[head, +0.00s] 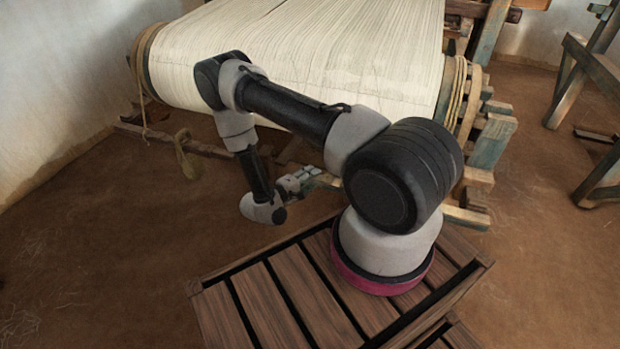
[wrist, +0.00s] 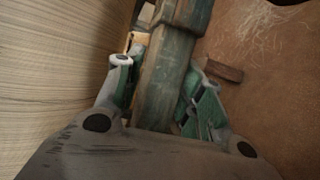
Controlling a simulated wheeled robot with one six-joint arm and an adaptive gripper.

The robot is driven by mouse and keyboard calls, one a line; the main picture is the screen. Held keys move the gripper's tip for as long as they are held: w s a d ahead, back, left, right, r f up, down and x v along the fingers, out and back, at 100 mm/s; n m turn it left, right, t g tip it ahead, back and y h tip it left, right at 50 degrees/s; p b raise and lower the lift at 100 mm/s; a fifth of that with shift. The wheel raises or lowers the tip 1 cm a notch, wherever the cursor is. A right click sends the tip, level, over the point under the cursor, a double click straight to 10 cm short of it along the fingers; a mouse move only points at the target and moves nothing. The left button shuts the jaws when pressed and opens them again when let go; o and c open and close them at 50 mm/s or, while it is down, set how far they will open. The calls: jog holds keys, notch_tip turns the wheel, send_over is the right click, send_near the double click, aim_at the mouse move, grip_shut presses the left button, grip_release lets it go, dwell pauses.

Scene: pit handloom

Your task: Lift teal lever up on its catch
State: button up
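My gripper (wrist: 166,90) fills the lower part of the wrist view, with its fingers spread apart. A worn teal and brown wooden bar (wrist: 160,85), which looks like the teal lever, runs away between the fingers. Whether the fingers touch it is not clear. In the head view my gripper (head: 298,181) is low in front of the loom, beside a small teal wooden end (head: 326,179). My arm hides much of the area around it, and the catch cannot be made out.
The loom's roll of pale cloth (head: 310,50) rises behind my arm. Its frame has a teal post (head: 492,140) at the right. A slatted wooden platform (head: 290,295) lies below my arm. Bare earth floor is open at the left.

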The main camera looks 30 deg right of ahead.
grip_shut()
jog(key=shift+m+y, duration=0.3)
jog(key=shift+m, duration=0.3)
jog(key=r, duration=0.8)
jog(key=shift+s+d, duration=0.15)
jog(key=shift+s, duration=0.05)
jog(key=o, duration=0.5)
grip_release()
jog(key=shift+o, duration=0.2)
jog(key=v, duration=1.2)
